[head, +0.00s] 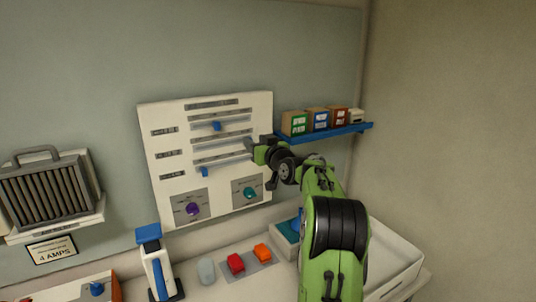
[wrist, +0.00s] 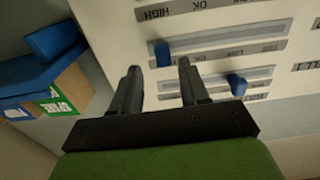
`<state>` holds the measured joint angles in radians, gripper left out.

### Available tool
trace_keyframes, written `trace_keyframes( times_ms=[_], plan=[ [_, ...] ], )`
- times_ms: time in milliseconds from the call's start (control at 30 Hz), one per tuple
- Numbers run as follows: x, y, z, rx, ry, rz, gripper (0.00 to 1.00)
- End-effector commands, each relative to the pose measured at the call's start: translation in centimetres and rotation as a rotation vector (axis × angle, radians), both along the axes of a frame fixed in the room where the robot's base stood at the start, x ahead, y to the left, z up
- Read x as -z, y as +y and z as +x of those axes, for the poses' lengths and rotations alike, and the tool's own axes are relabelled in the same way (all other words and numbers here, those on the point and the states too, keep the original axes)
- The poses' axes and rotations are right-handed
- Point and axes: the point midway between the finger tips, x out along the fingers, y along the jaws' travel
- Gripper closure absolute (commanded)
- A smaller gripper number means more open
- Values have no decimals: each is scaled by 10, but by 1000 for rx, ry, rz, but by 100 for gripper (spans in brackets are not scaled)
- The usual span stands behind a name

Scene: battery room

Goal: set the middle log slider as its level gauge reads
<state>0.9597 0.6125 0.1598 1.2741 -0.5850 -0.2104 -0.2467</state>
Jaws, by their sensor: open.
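The white panel (head: 155,117) on the wall carries three horizontal sliders, one above another. The top slider's blue knob (head: 217,126) stands left of the slot's middle; it also shows in the wrist view (wrist: 237,84). The bottom slider's blue knob (head: 204,172) is near its slot's left end. My gripper (head: 249,147) is at the right end of the middle slider and hides its knob in the head view. In the wrist view my open fingers (wrist: 159,68) stand on either side of the middle slider's blue knob (wrist: 162,52), which appears just beyond the tips. The gauge reading is too small to read.
A blue shelf (head: 325,135) with several small boxes sticks out just right of the panel, close to my gripper. Purple (head: 193,209) and teal (head: 250,192) dials are below the sliders.

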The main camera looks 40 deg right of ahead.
Motion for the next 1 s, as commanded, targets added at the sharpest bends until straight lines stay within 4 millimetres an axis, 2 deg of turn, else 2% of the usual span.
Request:
trace_keyframes(
  times_ms=[33, 200, 433, 600, 1000],
  plan=[
    [5, 3, -15, 4, 1, -2, 55],
    [5, 15, -64, 6, 1, -2, 55],
    [4, 28, -115, 5, 0, -1, 55],
    [2, 33, -128, 1, 0, 0, 55],
    [2, 33, -128, 1, 0, 0, 55]
  ],
)
